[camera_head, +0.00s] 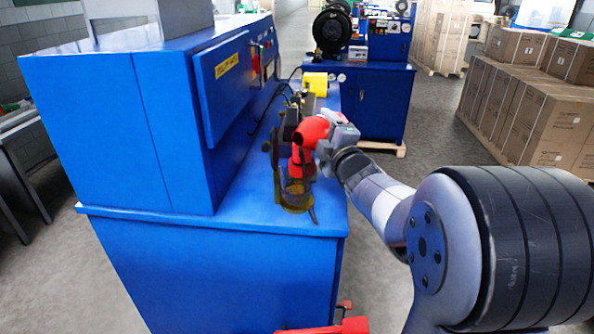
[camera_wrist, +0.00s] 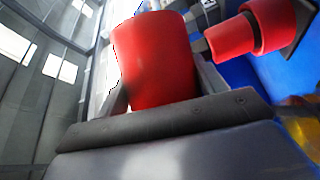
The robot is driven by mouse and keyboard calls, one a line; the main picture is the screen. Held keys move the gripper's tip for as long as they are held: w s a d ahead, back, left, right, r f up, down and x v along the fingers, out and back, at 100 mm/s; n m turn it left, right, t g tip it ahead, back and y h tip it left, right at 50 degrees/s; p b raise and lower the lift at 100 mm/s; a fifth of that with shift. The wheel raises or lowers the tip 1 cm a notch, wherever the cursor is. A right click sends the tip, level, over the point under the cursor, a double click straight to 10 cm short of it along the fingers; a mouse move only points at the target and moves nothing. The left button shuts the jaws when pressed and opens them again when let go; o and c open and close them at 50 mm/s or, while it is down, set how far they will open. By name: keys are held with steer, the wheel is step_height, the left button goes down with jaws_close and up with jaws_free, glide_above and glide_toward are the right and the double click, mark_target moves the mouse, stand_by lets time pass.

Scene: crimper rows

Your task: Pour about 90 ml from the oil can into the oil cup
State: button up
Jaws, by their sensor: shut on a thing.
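The oil can (camera_head: 311,130) is a red rounded body over the front end of the bench. My gripper (camera_head: 324,142) is shut on the oil can from the right and holds it above the cup, apparently tilted. In the wrist view the red can (camera_wrist: 155,55) fills the space between the fingers of my gripper (camera_wrist: 162,95). The oil cup (camera_head: 297,198) looks like a clear vessel with amber colour low in it, on the bench below the can. I cannot make out a stream or the exact liquid level.
A red fitting (camera_head: 302,160) stands just behind the cup; red cylinders (camera_wrist: 255,32) show in the wrist view. The blue machine cabinet (camera_head: 150,120) rises left of the narrow blue bench (camera_head: 245,210). Cartons (camera_head: 540,115) stand right, with open floor between.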

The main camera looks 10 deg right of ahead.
steer(key=shift+r+m+p, duration=0.35)
steer(key=shift+m+p, duration=0.05)
steer(key=shift+p, duration=1.05)
steer(key=shift+m+g+p, duration=0.3)
steer(key=shift+p, duration=0.9)
steer(key=shift+f, duration=0.2)
steer(key=shift+r+m+p, duration=0.2)
steer(key=shift+m+p, duration=0.1)
steer(key=shift+p, duration=0.8)
steer(key=shift+a+f+m+g+p, duration=0.1)
steer(key=shift+f+m+g+p, duration=0.55)
steer(key=shift+p, duration=0.2)
steer(key=m+g+p, duration=0.1)
steer(key=p, duration=0.2)
steer(key=r+m+p, duration=0.1)
steer(key=p, duration=0.3)
steer(key=shift+s+a+m+g, duration=0.25)
steer(key=shift+s+a+g, duration=0.05)
steer(key=shift+a+g, duration=0.1)
steer(key=shift+f, duration=0.25)
steer(key=shift+a+m+g+y, duration=0.1)
steer(key=shift+m+g+y, duration=0.15)
steer(key=shift+m+y, duration=0.25)
steer(key=shift+f+m+g, duration=0.1)
steer(key=shift+m+g, duration=0.3)
